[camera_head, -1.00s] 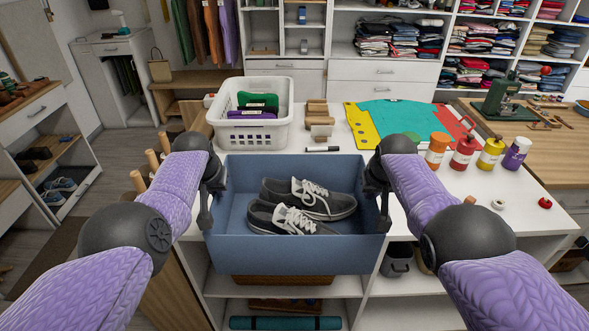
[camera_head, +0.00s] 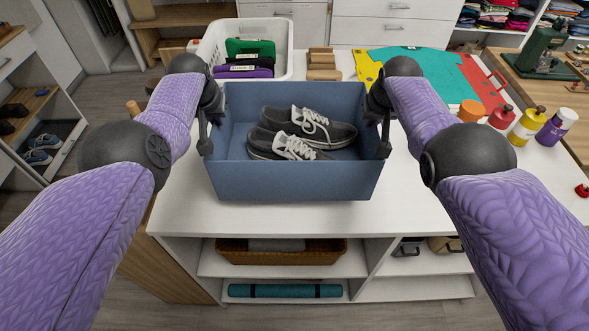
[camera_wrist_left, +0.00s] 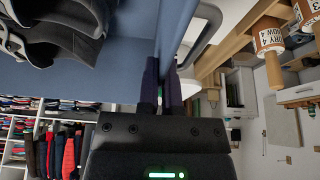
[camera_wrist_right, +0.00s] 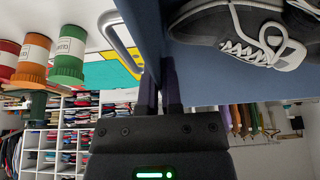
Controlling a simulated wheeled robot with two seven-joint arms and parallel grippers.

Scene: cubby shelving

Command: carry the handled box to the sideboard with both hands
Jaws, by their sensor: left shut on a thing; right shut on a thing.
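The blue handled box (camera_head: 290,180) holds a pair of dark grey shoes with white laces (camera_head: 305,130). In the head view it is level and over the white top of the sideboard (camera_head: 400,205); I cannot tell whether its bottom touches. My left gripper (camera_head: 207,128) is shut on the box's left side wall, and my right gripper (camera_head: 384,128) on its right side wall. The left wrist view shows the left fingers (camera_wrist_left: 165,88) beside a metal handle (camera_wrist_left: 205,35). The right wrist view shows the right fingers (camera_wrist_right: 162,88) beside another handle (camera_wrist_right: 122,45).
A white basket (camera_head: 215,45) with folded cloths stands behind the box at left, near wooden blocks (camera_head: 322,65). A teal, yellow and red mat (camera_head: 430,65) lies behind at right. Several paint bottles (camera_head: 528,125) stand at right. The top's front strip is clear.

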